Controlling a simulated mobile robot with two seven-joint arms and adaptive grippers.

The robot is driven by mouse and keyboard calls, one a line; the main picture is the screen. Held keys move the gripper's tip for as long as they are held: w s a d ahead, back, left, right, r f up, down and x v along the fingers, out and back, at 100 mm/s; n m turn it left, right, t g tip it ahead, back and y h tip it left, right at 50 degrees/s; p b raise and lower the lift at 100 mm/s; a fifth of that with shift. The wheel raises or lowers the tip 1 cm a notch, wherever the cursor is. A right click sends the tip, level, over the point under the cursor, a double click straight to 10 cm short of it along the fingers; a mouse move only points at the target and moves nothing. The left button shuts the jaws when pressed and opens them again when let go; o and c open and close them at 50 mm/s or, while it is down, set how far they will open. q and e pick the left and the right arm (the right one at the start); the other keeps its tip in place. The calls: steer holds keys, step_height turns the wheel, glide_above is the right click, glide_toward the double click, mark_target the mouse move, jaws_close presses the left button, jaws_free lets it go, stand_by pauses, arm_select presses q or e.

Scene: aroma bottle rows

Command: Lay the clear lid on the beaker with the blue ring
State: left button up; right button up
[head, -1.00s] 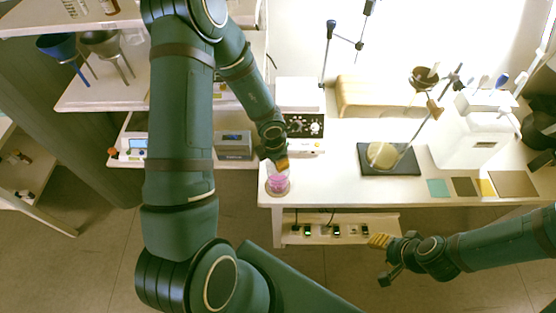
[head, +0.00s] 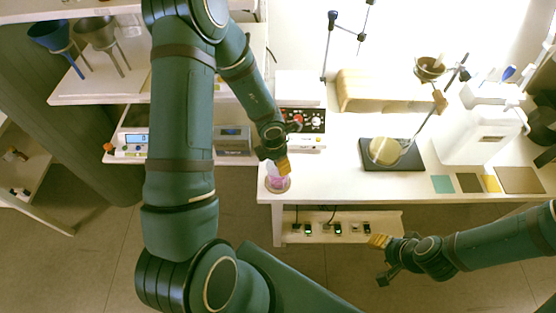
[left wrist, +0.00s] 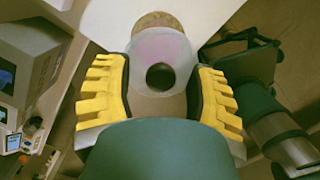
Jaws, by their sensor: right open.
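The beaker with pink contents (head: 277,183) stands on a round brown mat near the front left corner of the white table; no blue ring can be made out. My left gripper (head: 281,165) is just above it, pointing down. In the left wrist view its yellow fingers (left wrist: 161,92) are spread on either side of a pale translucent disc, the clear lid (left wrist: 174,50), with a dark round centre. The lid appears held between the fingers, over the beaker; any gap below it is hidden. My right gripper (head: 379,260) is open and empty, below the table's front edge.
A control box with knobs (head: 303,120) stands behind the beaker. A dark stand plate with a round flask (head: 386,151) and a white canister (head: 478,135) are further right. The table (head: 335,185) is clear right of the beaker.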

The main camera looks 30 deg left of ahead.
arm_select(q)
step_height(320, 180, up, 12)
steer(key=s, duration=0.1)
steer(key=shift+s+a, duration=0.2)
steer(key=shift+a, duration=0.15)
stand_by(0.4)
stand_by(0.5)
